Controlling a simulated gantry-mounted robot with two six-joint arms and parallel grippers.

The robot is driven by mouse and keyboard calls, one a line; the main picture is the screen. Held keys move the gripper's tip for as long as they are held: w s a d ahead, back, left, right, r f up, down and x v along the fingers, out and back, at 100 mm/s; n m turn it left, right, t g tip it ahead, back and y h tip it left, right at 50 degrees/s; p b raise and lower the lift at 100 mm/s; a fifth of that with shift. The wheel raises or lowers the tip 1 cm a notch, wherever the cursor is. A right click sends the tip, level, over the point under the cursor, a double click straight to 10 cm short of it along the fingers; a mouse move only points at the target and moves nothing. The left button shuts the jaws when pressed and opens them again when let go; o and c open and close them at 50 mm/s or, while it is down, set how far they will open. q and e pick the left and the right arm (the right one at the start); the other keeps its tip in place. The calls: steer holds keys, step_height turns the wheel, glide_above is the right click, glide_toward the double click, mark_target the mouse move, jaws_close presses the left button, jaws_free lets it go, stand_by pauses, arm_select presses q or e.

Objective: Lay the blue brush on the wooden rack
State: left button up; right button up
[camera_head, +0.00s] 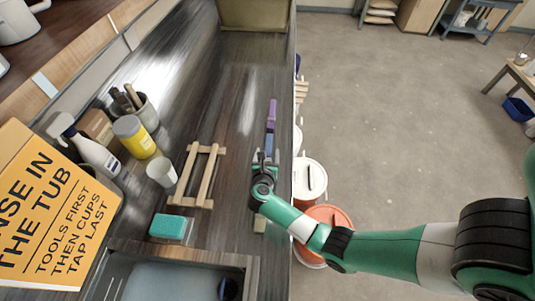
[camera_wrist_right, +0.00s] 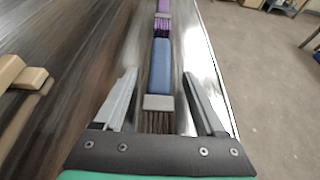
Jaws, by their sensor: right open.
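The blue brush (camera_head: 269,143) lies on the dark counter near its right edge, in line with a purple brush (camera_head: 271,112) beyond it. My right gripper (camera_head: 266,156) is at the near end of the blue brush. In the right wrist view, the open jaws (camera_wrist_right: 159,74) sit either side of the blue brush (camera_wrist_right: 160,66), with gaps on both sides. Its metal band and dark bristles point toward my palm. The wooden rack (camera_head: 209,177), two rails with crossbars, stands empty on the counter to the left. My left gripper is out of view.
A sink (camera_head: 180,278) is at the near end. Buckets (camera_head: 309,178) stand beyond the counter's right edge. The far counter is mostly clear.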

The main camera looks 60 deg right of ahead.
mark_target(267, 148)
jaws_close()
steer(key=shift+r, duration=0.1)
steer(key=shift+r+p, duration=0.3)
steer(key=shift+r, duration=0.15)
step_height(267, 148, up, 3)
steer(key=shift+f+p, duration=0.1)
steer(key=shift+p, duration=0.55)
steer(key=s+a+r+p, duration=0.4)
steer(key=s+a+r, duration=0.5)
steer(key=s, duration=0.2)
steer(key=shift+w+r, duration=0.1)
